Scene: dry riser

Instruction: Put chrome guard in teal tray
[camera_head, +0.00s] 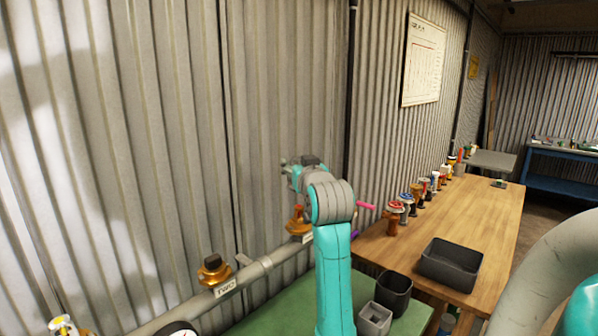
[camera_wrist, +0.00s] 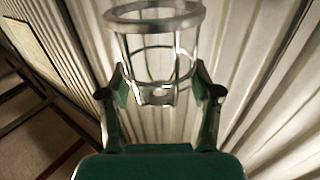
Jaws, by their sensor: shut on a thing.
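The chrome guard (camera_wrist: 155,24) is a shiny open cage with a thick ring at its wide end and thin bars narrowing to a smaller ring. In the wrist view, my gripper (camera_wrist: 159,82) is shut on its narrow end, with one finger on each side. In the head view, my gripper (camera_head: 292,166) is raised near the corrugated wall, partly hidden by my wrist; the guard cannot be made out clearly there. I see no tray that is clearly teal in either view.
A pipe (camera_head: 262,268) with brass fittings (camera_head: 213,270) runs along the wall. A wooden bench (camera_head: 487,215) holds a dark tray (camera_head: 450,275) and a row of valves. A black bin (camera_head: 394,296) and a grey bin (camera_head: 374,324) stand by the green surface (camera_head: 285,310).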

